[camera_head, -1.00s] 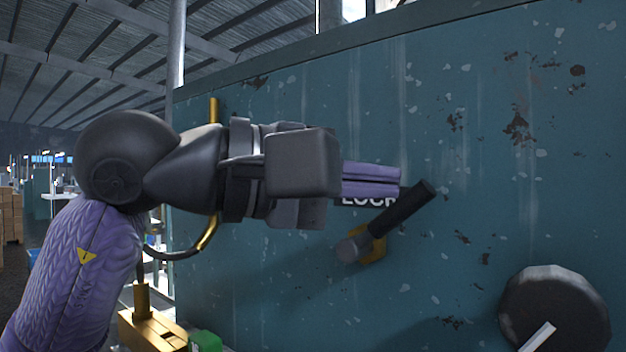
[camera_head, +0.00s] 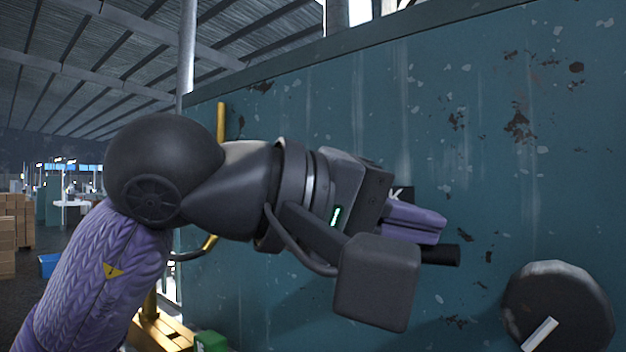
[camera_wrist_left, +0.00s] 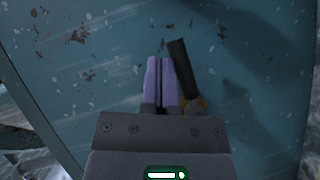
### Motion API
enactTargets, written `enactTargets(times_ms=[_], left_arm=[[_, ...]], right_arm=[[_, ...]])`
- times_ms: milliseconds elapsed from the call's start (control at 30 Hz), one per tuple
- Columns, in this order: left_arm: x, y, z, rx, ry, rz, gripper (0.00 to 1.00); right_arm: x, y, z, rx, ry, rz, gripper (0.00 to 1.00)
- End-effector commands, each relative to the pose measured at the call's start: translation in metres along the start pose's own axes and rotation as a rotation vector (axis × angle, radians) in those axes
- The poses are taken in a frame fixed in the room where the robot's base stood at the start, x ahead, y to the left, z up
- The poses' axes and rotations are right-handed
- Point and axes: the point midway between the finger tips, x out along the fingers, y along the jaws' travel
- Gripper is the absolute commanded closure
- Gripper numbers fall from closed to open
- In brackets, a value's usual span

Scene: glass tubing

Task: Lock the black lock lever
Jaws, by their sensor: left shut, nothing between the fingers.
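The black lock lever (camera_head: 442,256) sticks out to the right from under my left gripper, lying nearly level in the head view. Its pivot end is hidden there by the gripper. My left gripper (camera_head: 436,228) has its purple fingers shut, with nothing between them, just above the lever. In the left wrist view, the closed fingers (camera_wrist_left: 161,66) lie beside the lever (camera_wrist_left: 182,68), which is on their right. A bit of its yellow mount (camera_wrist_left: 205,103) shows there. I cannot tell whether fingers and lever touch. My right gripper is not in view.
The lever is on a worn blue-green metal panel (camera_head: 480,120). A round dark knob (camera_head: 575,300) with a pale bar stands at the lower right. A yellow pipe (camera_head: 221,120) runs behind my arm. The sign behind the gripper is mostly hidden.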

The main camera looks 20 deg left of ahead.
Motion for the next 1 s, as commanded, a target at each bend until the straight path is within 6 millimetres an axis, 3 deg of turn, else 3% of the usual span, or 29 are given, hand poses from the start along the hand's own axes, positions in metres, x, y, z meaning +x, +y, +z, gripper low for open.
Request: enactTargets(times_ms=[633,767,867,1000], left_arm=[[0.0,0.001,0.0,-0.001,0.001,0.001,1.0],[-0.009,0.018,-0.004,0.0,0.0,0.002,1.0],[-0.022,0.042,-0.01,0.002,-0.003,0.003,1.0],[-0.048,0.05,0.003,0.004,-0.001,0.007,1.0]], right_arm=[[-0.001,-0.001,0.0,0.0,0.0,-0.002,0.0],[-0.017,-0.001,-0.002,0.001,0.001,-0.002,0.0],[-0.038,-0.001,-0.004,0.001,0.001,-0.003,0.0],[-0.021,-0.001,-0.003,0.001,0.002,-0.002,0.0]])
